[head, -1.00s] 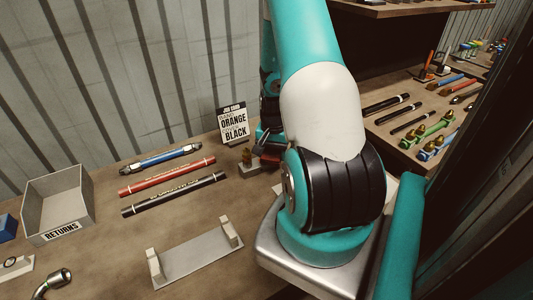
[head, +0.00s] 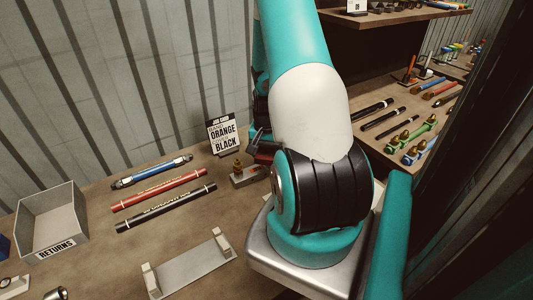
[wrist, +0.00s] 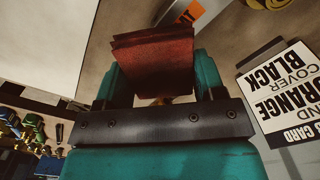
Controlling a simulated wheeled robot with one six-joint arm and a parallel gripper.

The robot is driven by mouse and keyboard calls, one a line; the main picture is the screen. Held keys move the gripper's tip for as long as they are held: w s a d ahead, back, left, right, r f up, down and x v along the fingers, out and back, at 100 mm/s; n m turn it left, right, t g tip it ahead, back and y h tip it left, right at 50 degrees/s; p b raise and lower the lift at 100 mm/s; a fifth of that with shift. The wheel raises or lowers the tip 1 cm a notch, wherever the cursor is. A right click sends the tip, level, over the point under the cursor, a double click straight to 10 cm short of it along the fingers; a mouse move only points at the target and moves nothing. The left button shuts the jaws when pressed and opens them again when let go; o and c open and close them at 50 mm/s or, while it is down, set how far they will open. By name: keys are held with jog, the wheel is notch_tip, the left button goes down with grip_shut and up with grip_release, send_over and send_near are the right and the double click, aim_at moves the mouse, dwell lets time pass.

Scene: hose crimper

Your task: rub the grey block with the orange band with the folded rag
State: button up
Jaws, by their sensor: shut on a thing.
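My gripper (wrist: 158,78) is shut on the folded rag (wrist: 152,60), a dark red layered pad between its fingers. In the head view the rag is a small dark red shape (head: 265,152), partly behind my arm. A small grey block (head: 240,181) with a brass fitting on top stands on the bench just left of and below the rag. In the wrist view an orange patch with black letters (wrist: 188,12) shows beyond the rag; I cannot tell whether it is the block's band. Contact between rag and block cannot be made out.
A job card (head: 223,133) stands behind the block. A blue hose (head: 152,171), a red hose (head: 160,190) and a black hose (head: 165,208) lie to the left. A returns bin (head: 50,222) and a metal cradle (head: 190,264) are on the bench. Shelves (head: 400,125) stand right.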

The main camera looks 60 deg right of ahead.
jog(key=shift+r+p, duration=0.4)
jog(key=shift+r, duration=0.55)
jog(key=shift+r+p, duration=1.25)
jog(key=shift+r, duration=0.35)
jog(key=shift+f, duration=0.1)
